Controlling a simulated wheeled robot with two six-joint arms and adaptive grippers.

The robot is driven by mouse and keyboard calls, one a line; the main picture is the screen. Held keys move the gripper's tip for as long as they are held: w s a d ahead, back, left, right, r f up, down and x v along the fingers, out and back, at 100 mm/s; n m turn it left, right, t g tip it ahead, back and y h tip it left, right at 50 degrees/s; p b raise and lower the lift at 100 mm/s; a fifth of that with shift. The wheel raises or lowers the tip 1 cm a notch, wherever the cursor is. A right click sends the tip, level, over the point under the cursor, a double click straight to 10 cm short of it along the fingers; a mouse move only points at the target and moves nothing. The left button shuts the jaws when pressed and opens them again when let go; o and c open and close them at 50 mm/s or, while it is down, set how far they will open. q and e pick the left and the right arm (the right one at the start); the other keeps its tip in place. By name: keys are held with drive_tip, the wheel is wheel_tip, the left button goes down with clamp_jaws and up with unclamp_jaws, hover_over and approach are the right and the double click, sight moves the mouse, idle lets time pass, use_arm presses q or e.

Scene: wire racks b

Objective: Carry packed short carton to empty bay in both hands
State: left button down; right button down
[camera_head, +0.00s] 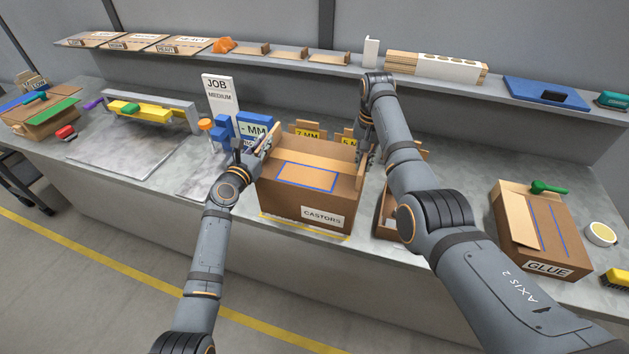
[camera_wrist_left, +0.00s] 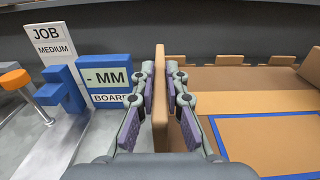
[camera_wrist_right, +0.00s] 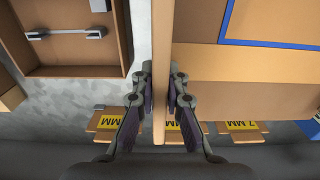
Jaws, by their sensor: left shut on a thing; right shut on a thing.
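The castors carton (camera_head: 300,212) is a brown box with a blue outline on its flaps and a CASTORS label. It stands at the middle front of the bench, close to a yellow line. My left gripper (camera_head: 246,152) is shut on the carton's left wall; that wall (camera_wrist_left: 160,95) stands between its fingers in the left wrist view. My right gripper (camera_wrist_right: 162,100) is shut on the opposite wall (camera_wrist_right: 162,60), largely behind my right arm in the head view. Whether the carton's base touches the bench is hard to tell.
An open carton (camera_wrist_right: 75,70) stands close beside the right wall. A GLUE carton (camera_head: 536,235) is farther right. A blue-and-white MM board sign (camera_head: 252,130) and the JOB MEDIUM sign (camera_head: 219,98) stand left. Yellow-labelled pieces (camera_head: 306,131) stand behind. A shelf runs along the back.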

idle(0.3)
